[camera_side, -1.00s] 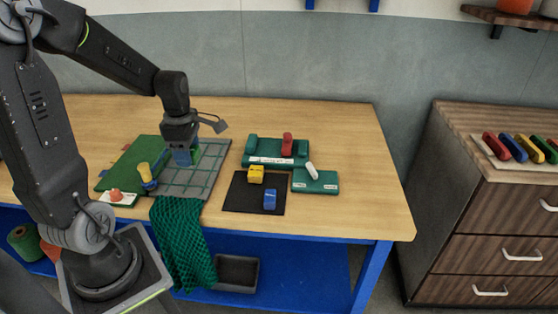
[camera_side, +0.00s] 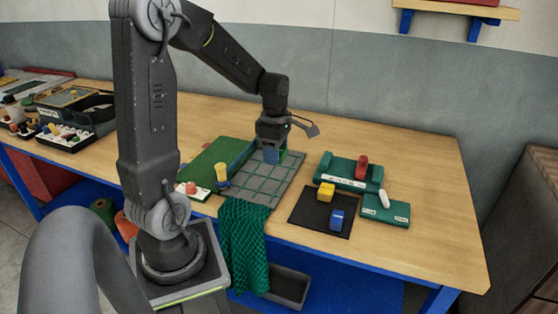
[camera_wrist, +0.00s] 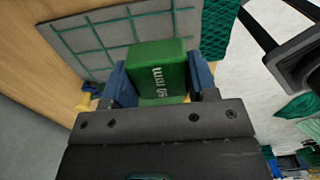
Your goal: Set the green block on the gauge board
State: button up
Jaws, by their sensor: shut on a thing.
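My gripper (camera_side: 270,156) is over the far part of a grey board with a green grid (camera_side: 258,185). Its blue fingers are shut on the green block (camera_wrist: 157,60), which fills the gap between them in the wrist view and bears white lettering. I cannot tell whether the block touches the grid board. In the side view the fingers hide most of it.
A green stand (camera_side: 336,178) with a red piece (camera_side: 361,166) stands behind the black board. A low green block with a white piece (camera_side: 386,208) lies to its right. Green netting (camera_side: 244,240) hangs over the table's front edge. The table's right end is clear.

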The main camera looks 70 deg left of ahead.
jog(key=w+a+r, duration=0.1)
jog(key=w+a, duration=0.1)
jog(key=w, duration=1.1)
send_near(343, 169)
jog(key=shift+a+f, duration=0.1)
jog(key=shift+f, duration=3.25)
jog(key=shift+f, duration=0.3)
jog(key=o, duration=1)
notch_tip(343, 169, up, 14)
jog(key=shift+f, duration=0.1)
